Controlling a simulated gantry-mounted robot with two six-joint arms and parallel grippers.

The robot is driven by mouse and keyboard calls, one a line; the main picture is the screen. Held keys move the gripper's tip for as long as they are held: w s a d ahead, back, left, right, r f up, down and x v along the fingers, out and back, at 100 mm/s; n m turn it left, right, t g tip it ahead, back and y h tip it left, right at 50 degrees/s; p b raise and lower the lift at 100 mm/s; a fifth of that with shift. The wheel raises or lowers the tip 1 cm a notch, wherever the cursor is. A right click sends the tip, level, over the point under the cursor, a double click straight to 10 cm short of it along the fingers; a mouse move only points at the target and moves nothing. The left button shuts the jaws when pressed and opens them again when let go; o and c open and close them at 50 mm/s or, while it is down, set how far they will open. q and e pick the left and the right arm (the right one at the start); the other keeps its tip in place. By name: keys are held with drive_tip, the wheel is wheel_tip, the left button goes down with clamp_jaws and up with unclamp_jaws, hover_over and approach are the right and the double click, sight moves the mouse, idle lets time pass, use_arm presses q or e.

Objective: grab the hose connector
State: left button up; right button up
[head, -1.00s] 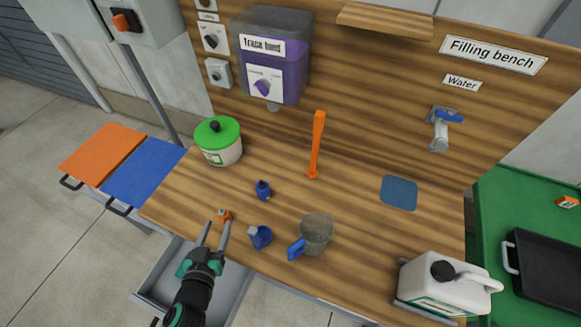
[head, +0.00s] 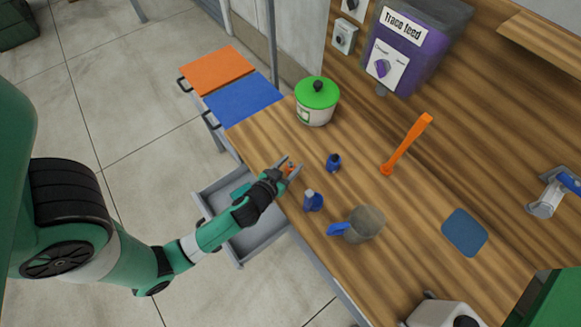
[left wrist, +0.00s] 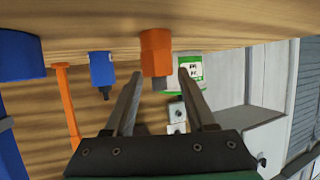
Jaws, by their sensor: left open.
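The hose connector (head: 289,169) looks like a small orange piece near the left front edge of the wooden bench. In the left wrist view it is an orange body (left wrist: 156,50) with a dark grey stub. My left gripper (head: 293,163) is open, with its fingers around the connector's place in the head view. In the left wrist view the open fingers (left wrist: 160,75) point toward it, one on each side. I cannot tell whether either finger touches it. In the head view the fingers partly hide it. My right gripper is not in view.
Small blue fittings (head: 333,162) (head: 313,201) and a grey cup with a blue handle (head: 366,223) stand nearby. A green-lidded pot (head: 315,102) is behind. An open grey drawer (head: 247,246) juts out below the bench edge.

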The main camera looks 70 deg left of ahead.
sight(292, 163)
use_arm(q)
drive_tip(key=x, duration=0.3)
drive_tip(key=shift+w+a+r, duration=0.1)
drive_tip(key=shift+w, duration=0.05)
clamp_jaws()
